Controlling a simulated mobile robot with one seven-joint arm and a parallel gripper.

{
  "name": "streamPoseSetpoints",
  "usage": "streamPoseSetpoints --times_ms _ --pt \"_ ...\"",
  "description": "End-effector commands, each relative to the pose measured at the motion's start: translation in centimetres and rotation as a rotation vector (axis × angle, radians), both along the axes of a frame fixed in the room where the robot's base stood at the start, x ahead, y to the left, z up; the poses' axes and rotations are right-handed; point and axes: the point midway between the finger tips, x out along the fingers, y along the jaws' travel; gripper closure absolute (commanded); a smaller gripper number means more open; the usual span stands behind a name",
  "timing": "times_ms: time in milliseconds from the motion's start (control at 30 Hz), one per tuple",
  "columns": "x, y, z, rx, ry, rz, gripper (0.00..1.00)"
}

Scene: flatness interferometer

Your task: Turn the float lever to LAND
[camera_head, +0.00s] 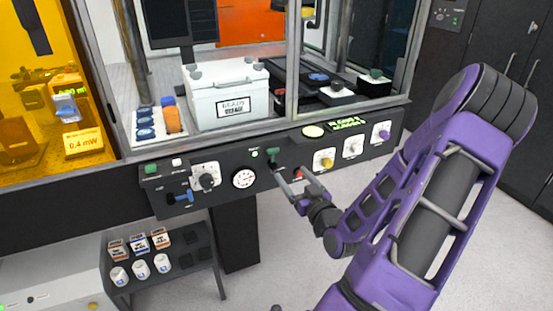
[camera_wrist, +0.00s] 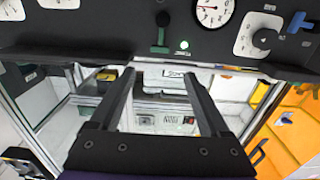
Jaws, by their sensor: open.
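The dark front panel (camera_head: 225,170) carries a green-handled lever (camera_head: 273,155) just right of a small lit green light (camera_head: 254,153). The lever also shows at the top of the wrist view (camera_wrist: 161,34), beside the lit light (camera_wrist: 184,45). A blue lever (camera_head: 180,196) sits at the panel's left end and shows at the wrist view's upper right (camera_wrist: 299,22). The lever labels are too small to read, so I cannot tell which is the float lever. My gripper (camera_head: 288,182) is open and empty, in front of the panel near the green lever. Its fingers (camera_wrist: 160,76) appear apart from the lever.
A round gauge (camera_head: 243,178), a white-plated knob (camera_head: 206,177), a red control (camera_head: 298,174) and a yellow knob (camera_head: 324,160) crowd the panel. A white box (camera_head: 229,95) stands behind metal posts above. A small rack (camera_head: 165,272) is below left. Floor at lower right is clear.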

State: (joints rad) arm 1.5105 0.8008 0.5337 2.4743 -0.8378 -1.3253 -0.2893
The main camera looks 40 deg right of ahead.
Motion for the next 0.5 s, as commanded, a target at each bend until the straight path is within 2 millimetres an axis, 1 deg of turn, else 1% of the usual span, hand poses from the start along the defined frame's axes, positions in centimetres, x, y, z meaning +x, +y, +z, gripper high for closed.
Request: streamPoseSetpoints --times_ms 33,300,500 --pt "1.2 -0.2 0.1 -0.001 -0.002 0.003 0.20" --pt "6.9 -1.6 0.1 0.001 -0.001 0.002 0.20" --pt "10.0 -2.4 0.0 0.001 0.000 0.000 0.20"
